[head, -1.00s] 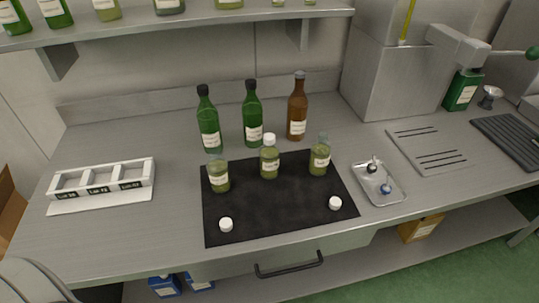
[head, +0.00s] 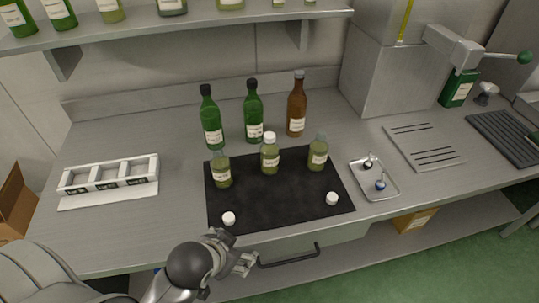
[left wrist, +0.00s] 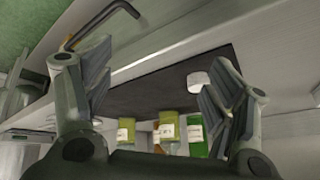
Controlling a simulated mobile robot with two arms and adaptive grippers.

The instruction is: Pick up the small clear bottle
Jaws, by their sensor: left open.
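Three small clear bottles with pale labels and yellow-green contents stand upright on a black mat (head: 275,200): a left one (head: 222,172), a middle one with a white cap (head: 270,155), and a right one (head: 318,155). The left and right ones appear uncapped. My left gripper (head: 243,258) is open and empty at the counter's front edge, below the mat. In the left wrist view its fingers (left wrist: 165,92) are spread, with several bottles (left wrist: 168,128) beyond them, partly cut off or hidden. My right gripper is not in view.
White caps lie on the mat, left (head: 229,218) and right (head: 332,198). Two green bottles (head: 253,115) and a brown bottle (head: 297,108) stand behind. A white rack (head: 110,180) is left, a metal tray (head: 373,185) right. A drawer handle (head: 290,257) juts out in front.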

